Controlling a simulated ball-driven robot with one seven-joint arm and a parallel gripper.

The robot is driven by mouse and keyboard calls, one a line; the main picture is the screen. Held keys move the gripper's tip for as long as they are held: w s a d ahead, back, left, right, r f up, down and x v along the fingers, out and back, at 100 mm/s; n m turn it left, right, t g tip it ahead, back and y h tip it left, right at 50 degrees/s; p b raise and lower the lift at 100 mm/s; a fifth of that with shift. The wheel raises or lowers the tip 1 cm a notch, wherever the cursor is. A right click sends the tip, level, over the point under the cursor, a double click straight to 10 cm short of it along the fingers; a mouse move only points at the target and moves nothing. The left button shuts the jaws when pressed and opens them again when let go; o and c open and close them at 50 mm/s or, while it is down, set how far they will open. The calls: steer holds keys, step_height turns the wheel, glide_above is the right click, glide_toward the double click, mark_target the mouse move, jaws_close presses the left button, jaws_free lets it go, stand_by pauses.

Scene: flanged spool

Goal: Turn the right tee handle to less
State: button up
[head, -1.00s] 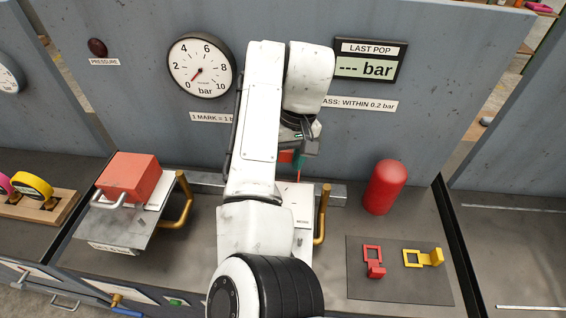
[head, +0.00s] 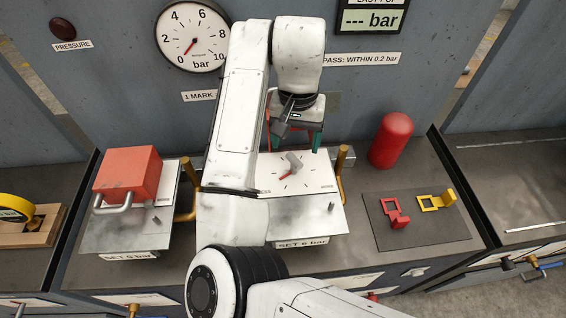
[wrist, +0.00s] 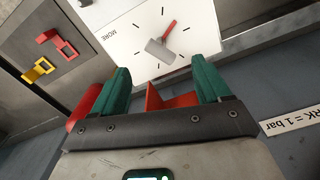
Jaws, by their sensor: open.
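The right tee handle (head: 293,163) is a grey bar with a red pointer on a white dial plate (head: 322,180). The plate has tick marks around the handle. My gripper (head: 295,141) is open above and behind the handle, its green fingers pointing down. In the wrist view the tee handle (wrist: 160,51) shows just beyond the open fingertips (wrist: 161,70), apart from them, with its red pointer aimed away. The word MORE is readable at one plate edge. A red piece (wrist: 170,99) shows between the fingers; I cannot tell what it is.
Brass bars (head: 341,172) flank the plate. A red block (head: 128,174) covers part of the left plate. A red cylinder (head: 391,141) stands at right, near a dark mat (head: 425,236) with red and yellow tags. The gauge (head: 193,37) needle points low.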

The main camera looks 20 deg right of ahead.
mark_target(294, 158)
step_height(294, 158, down, 9)
steer(key=shift+r+b, duration=0.15)
steer(key=shift+b, duration=0.6)
jaws_close()
